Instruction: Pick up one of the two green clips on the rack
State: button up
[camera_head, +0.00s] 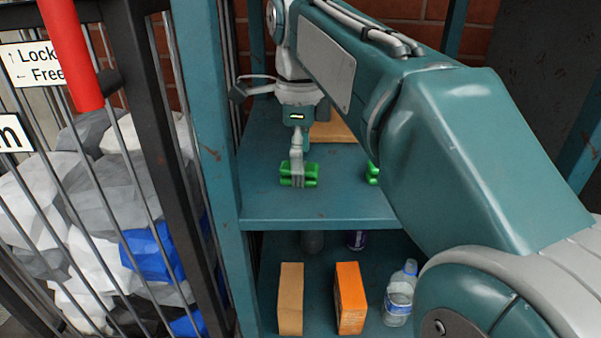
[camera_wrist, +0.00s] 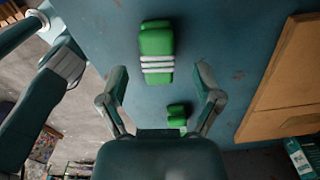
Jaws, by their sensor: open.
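Two green clips lie on the upper shelf of a teal rack (camera_head: 330,210). The left clip (camera_head: 285,182) has my gripper (camera_head: 298,160) right over it, with a grey finger crossing in front of it. The other clip (camera_head: 372,174) is to the right, mostly hidden behind my arm. In the wrist view, my gripper (camera_wrist: 160,78) has its fingers spread wide with nothing between them held. A green clip with white bands (camera_wrist: 157,42) lies ahead, between and beyond the fingertips. A second green clip (camera_wrist: 176,111) shows low between the fingers, partly hidden by the gripper body.
A cardboard box (camera_head: 336,131) stands behind on the upper shelf; it also shows in the wrist view (camera_wrist: 290,80). The rack's left post (camera_head: 212,150) is close. The lower shelf holds a brown box (camera_head: 291,300), an orange box (camera_head: 350,300) and a bottle (camera_head: 398,300).

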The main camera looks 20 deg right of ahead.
aim_at(309, 178)
jog(key=shift+a+f, duration=0.25)
jog(key=shift+f, duration=1.05)
jog(key=shift+d, duration=0.1)
jog(key=c, duration=1.1)
